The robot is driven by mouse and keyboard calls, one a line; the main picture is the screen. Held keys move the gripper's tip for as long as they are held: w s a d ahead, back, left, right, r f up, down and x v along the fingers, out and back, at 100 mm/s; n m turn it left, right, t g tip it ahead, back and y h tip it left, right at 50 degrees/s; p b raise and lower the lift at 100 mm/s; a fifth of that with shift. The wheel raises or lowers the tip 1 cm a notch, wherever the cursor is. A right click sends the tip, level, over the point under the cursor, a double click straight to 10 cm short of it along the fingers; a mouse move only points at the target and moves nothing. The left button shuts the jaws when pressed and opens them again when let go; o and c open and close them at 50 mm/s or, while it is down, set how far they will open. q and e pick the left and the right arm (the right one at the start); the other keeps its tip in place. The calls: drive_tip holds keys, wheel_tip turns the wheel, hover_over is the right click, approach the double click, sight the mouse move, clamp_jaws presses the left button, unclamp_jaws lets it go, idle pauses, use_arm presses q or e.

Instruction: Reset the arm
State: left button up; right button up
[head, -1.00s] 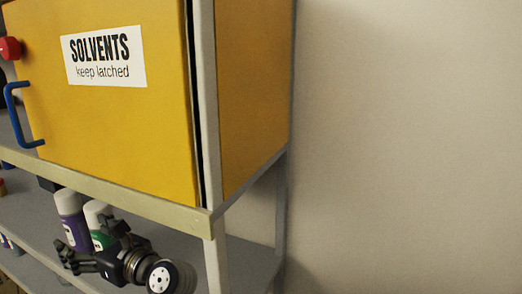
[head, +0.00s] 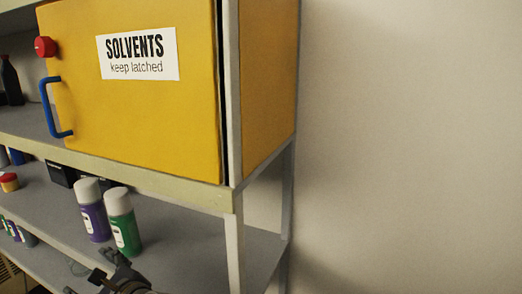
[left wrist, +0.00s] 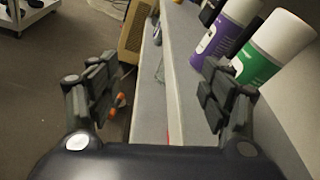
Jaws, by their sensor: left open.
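My left gripper (head: 108,279) is at the bottom edge of the head view, in front of the lower shelf and below two spray cans. In the left wrist view the left gripper (left wrist: 160,95) has its fingers wide apart with nothing between them. The purple can (head: 94,212) and the green can (head: 125,224), both with white caps, stand on the shelf. They also show in the left wrist view, the purple can (left wrist: 222,32) and the green can (left wrist: 268,52), beyond the right finger. My right gripper is not in view.
A yellow cabinet (head: 150,120) labelled SOLVENTS, with a blue handle (head: 55,108) and red knob (head: 45,46), sits shut on the shelf above. A shelf post (head: 234,240) stands right of the cans. Bare wall (head: 410,140) fills the right side.

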use_arm(q)
drive_tip(key=s+d+f+n+g+h, duration=0.1)
drive_tip(key=s+d+f+n+h, duration=0.35)
drive_tip(key=f, duration=0.45)
drive_tip(key=s+d+f+n+h, duration=0.25)
drive_tip(key=s+f+n, duration=0.35)
drive_tip(key=f, duration=0.4)
drive_tip(key=s+d+f+n+g+h, duration=0.2)
drive_tip(key=s+d+f+n+h, duration=0.15)
drive_tip(key=s, duration=0.45)
drive_tip(key=s+d+f+n+g+h, duration=0.1)
drive_tip(key=s+d+f+n+h, duration=0.15)
drive_tip(key=s+d+n, duration=0.4)
drive_tip(key=s+a+f+m+g+b, duration=0.1)
drive_tip(key=s+f+b, duration=0.15)
drive_tip(key=f, duration=1.35)
drive_tip(key=s+a+f+m+g+b, duration=0.1)
drive_tip(key=f+m+b, duration=0.15)
drive_tip(key=f, duration=1.35)
drive_tip(key=s+a+f+b, duration=0.2)
drive_tip(key=s+f+b, duration=0.2)
drive_tip(key=s+f, duration=1.2)
wheel_tip(320, 180, down, 3)
drive_tip(key=shift+a+f+n+g+h+b, duration=0.2)
drive_tip(key=shift+a+n+g+h+b, duration=0.1)
drive_tip(key=shift+g+b, duration=0.1)
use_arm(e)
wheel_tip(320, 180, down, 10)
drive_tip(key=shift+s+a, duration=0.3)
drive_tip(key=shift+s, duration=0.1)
